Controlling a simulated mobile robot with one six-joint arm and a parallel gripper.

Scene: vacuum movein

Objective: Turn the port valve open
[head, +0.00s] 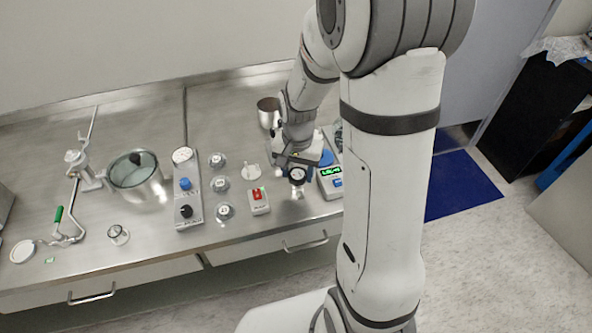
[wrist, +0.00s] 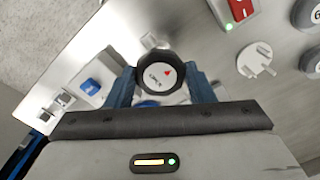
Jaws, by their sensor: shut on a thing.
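My gripper (head: 297,168) is low over the right part of the steel bench, pointing down. In the wrist view its blue fingers stand either side of a round black knob (wrist: 160,74) and are shut on it. I cannot tell whether this knob is the port valve. A green-handled lever (head: 59,213) is at the far left, and a panel (head: 188,196) with a blue and a black knob stands mid-bench.
A scale with a green display (head: 330,172) is close right of my gripper. A red-switch box (head: 258,200), a white plug-like piece (head: 252,172) and several numbered weights (head: 221,184) are to the left. A glass-lidded pot (head: 137,178) stands further left, a steel cup (head: 268,112) behind.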

